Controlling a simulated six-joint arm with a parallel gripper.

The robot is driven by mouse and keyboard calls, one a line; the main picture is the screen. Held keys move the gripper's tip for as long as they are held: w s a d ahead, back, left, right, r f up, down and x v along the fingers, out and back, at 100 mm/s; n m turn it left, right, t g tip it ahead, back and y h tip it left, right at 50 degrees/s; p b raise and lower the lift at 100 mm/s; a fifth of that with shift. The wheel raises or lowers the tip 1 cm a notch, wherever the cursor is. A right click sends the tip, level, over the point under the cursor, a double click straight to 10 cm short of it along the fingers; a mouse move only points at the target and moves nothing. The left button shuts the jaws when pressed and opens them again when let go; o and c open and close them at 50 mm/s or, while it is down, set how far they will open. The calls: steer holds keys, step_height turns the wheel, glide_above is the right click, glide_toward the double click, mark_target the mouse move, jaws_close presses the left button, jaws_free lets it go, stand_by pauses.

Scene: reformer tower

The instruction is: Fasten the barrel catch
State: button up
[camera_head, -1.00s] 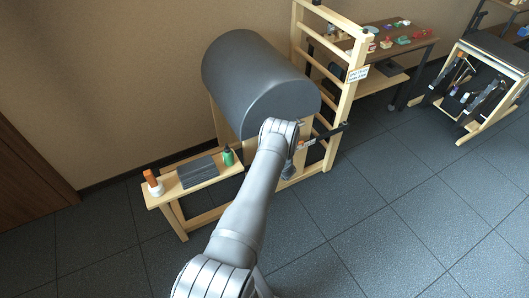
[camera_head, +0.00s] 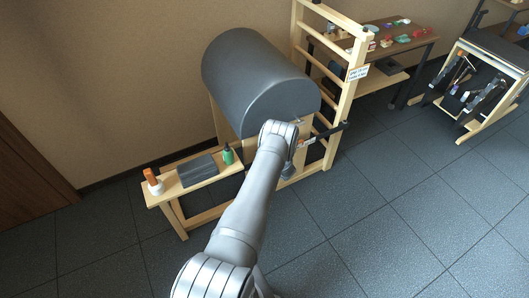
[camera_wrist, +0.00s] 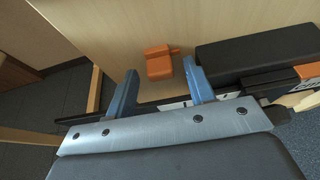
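In the wrist view my gripper (camera_wrist: 160,90) is open, with two blue-grey fingers spread apart and nothing between their tips. An orange catch piece (camera_wrist: 159,65) with a small stub on its right side sits on the pale wood panel (camera_wrist: 105,25), just past the gap between the fingers. I cannot tell whether any finger touches it. In the head view my arm hides the catch area at the front of the grey barrel (camera_head: 255,75). My gripper (camera_head: 289,170) shows only in part there, low beside the wooden frame.
A black padded block (camera_wrist: 260,50) and a black bar with an orange end (camera_wrist: 305,72) lie close to the right finger. A wooden ladder frame (camera_head: 345,95) rises beside the barrel.

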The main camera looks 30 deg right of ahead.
steer(key=v, duration=1.7)
steer(key=shift+s, duration=0.25)
steer(key=shift+w, duration=0.1)
steer(key=x, duration=1.7)
steer(key=shift+w+r, duration=0.15)
steer(key=shift+r, duration=0.05)
